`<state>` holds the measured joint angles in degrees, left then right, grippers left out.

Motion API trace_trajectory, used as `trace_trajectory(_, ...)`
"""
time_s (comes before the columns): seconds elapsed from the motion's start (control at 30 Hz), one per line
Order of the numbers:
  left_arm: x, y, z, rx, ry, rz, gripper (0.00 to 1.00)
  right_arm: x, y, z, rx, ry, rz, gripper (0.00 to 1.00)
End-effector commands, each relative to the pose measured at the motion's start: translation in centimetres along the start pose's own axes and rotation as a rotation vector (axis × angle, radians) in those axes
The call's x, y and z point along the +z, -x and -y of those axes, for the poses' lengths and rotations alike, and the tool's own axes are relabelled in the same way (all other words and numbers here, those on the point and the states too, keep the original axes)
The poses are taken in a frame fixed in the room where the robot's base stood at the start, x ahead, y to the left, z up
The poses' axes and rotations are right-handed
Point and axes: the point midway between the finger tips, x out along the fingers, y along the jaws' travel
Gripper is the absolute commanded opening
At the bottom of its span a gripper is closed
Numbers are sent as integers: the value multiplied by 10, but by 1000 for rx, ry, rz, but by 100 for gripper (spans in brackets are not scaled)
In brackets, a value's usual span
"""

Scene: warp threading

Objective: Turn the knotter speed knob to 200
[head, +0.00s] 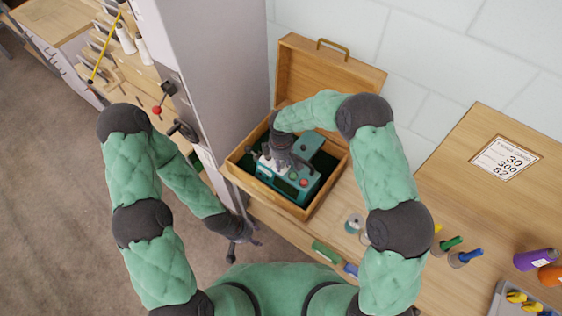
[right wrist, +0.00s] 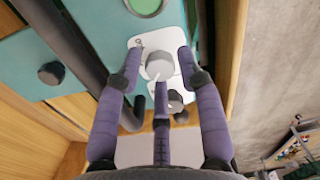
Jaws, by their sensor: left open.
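The teal knotter machine (head: 291,184) sits in an open wooden case (head: 310,209) on the bench. In the right wrist view, a round light grey knob (right wrist: 160,66) stands on a white plate (right wrist: 136,44) on the teal face. A second, smaller knob (right wrist: 174,99) is partly hidden behind the fingers. I cannot read the dial marks. My right gripper (right wrist: 161,68) is over the plate with its fingers spread around the larger knob, small gaps showing. In the head view it hides part of the machine. My left gripper (head: 240,244) is open and empty, low beside the bench.
The case lid (head: 318,75) stands open behind the machine. A tall grey cabinet (head: 210,80) stands left of the case. A card with numbers (head: 505,158) lies on a wooden board at right. Spools (head: 535,260) and a tray (head: 510,300) occupy the right bench.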

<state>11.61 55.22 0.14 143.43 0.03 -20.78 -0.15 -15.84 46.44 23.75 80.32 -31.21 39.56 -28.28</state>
Motion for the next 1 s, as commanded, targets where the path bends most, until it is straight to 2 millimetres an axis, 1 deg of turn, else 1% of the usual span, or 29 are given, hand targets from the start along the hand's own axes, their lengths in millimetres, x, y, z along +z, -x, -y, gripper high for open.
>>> trace_trajectory(0.17, 0, 0, 0, 0, 0, 0, 52, 0, 13, -1, 3, 0, -1, 38)
trace_trajectory(0.27, 0, 0, 0, 0, 0, 0, 52, -1, 29, -1, 4, 0, -3, 38)
trace_trajectory(0.5, 0, 0, 0, 0, 0, 0, 52, -1, 77, -1, 4, 1, -2, 38)
trace_trajectory(0.7, 0, 0, 0, 0, 0, 0, 52, 0, 106, -1, 2, 0, -1, 38)
trace_trajectory(0.83, 0, 0, 0, 0, 0, 0, 52, 0, 116, 0, 1, 1, 0, 38)
trace_trajectory(1.0, 0, 0, 0, 0, 0, 0, 52, 0, 120, 0, -1, 1, 1, 38)
